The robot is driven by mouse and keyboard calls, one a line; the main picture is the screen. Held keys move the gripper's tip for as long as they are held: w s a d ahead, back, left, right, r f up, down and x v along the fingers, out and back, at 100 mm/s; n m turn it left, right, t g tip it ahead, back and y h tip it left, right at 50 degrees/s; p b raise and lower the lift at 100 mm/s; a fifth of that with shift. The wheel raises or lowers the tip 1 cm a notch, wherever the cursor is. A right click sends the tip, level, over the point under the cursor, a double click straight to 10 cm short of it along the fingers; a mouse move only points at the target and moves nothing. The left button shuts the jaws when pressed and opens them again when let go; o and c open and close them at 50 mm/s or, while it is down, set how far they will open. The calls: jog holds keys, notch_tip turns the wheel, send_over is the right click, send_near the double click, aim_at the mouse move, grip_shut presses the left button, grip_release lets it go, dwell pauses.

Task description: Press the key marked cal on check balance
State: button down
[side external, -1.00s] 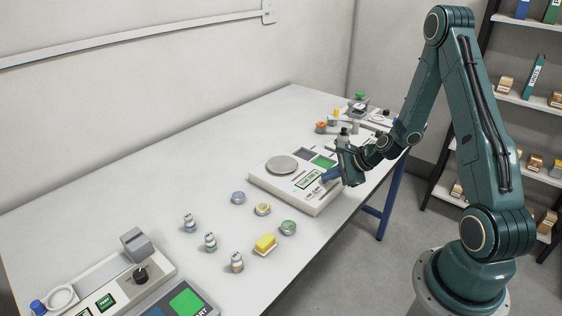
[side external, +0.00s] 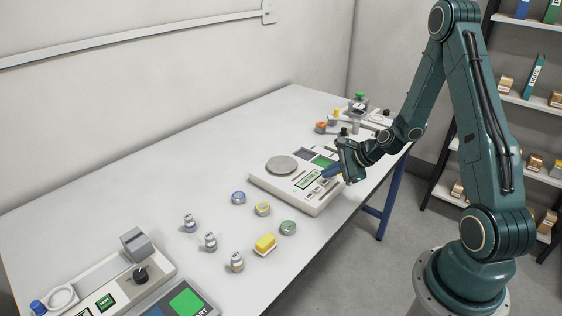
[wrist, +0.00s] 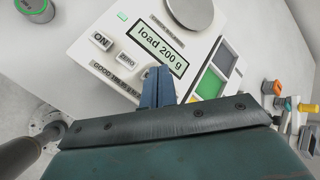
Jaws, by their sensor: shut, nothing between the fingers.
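The check balance is a white box with a round grey pan, near the middle of the table in the side view (side external: 263,181) and at the top of the wrist view (wrist: 113,44). Its display (wrist: 162,50) reads "load 200 g". The ON key (wrist: 101,41) and ZERO key (wrist: 129,61) show beside the display. No key marked cal can be read; my fingers cover the area past ZERO. My gripper, with blue fingers, is shut and empty over the key row (wrist: 157,72); the side view shows it at the balance's right front (side external: 326,173). Contact cannot be told.
Coloured pads (wrist: 211,82) lie on the balance beside the display. Several small jars and tins, a yellow block (side external: 265,243) and another device (side external: 110,285) stand to the left. More small items stand at the far right end. The table's back left is clear.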

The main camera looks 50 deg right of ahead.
jog(key=shift+r, duration=0.15)
jog(key=shift+r, duration=2.35)
jog(key=shift+a+r, duration=0.1)
jog(key=s+a+r+n+g, duration=0.3)
jog(key=s+a+r+n, duration=0.3)
jog(key=a+r+n, duration=0.7)
jog(key=s+a+r+n+h, duration=0.1)
jog(key=s+a+r+n, duration=0.1)
jog(key=s+n, duration=0.3)
jog(key=s+a+r+n+h, duration=0.1)
jog(key=s+r+n, duration=0.4)
jog(key=s, duration=0.6)
jog(key=shift+a+r+n, duration=0.15)
jog(key=shift+a+n, duration=0.45)
jog(key=shift+n, duration=0.2)
